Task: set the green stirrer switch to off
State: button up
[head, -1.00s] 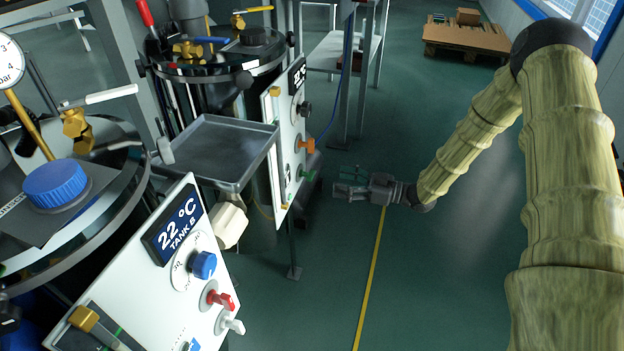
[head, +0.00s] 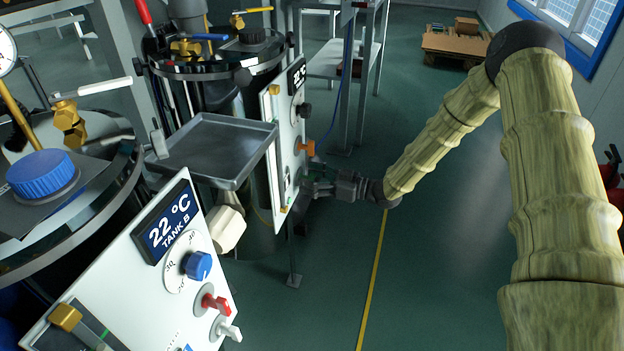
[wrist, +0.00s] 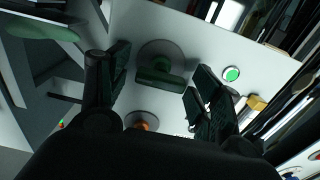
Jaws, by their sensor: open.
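The green stirrer switch (wrist: 162,72) sits on the white panel in the wrist view, with its bar handle lying roughly across the picture. My gripper (wrist: 155,85) is open, with one dark finger on each side of the switch. The fingers look apart from the handle, though exact depth is hard to tell. In the head view my gripper (head: 312,188) is at the lower right edge of the far white panel (head: 274,170). It mostly hides the green switch there.
An orange switch (head: 306,147) is just above my gripper on the same panel; it also shows in the wrist view (wrist: 142,120). A green light (wrist: 231,73) is beside the switch. A metal tray (head: 215,150) and the Tank B panel (head: 150,270) stand left.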

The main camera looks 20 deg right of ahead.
jog(key=c, duration=1)
jog(key=shift+c, duration=0.2)
jog(key=shift+n, duration=0.3)
jog(key=n+p, duration=0.1)
jog(key=n, duration=0.2)
jog(key=shift+s+n+p, duration=0.1)
jog(key=shift+n+p, duration=0.2)
jog(key=shift+p, duration=0.1)
jog(key=n+p, duration=0.1)
jog(key=n, duration=0.3)
jog(key=shift+s+n, duration=0.1)
jog(key=shift+n, duration=0.2)
jog(key=n, duration=0.4)
jog(key=shift+a+f+p, duration=0.1)
jog(key=shift+f+p, duration=0.1)
jog(key=shift+p, duration=0.15)
jog(key=shift+s+f+n, duration=0.1)
jog(key=shift+n, duration=2.4)
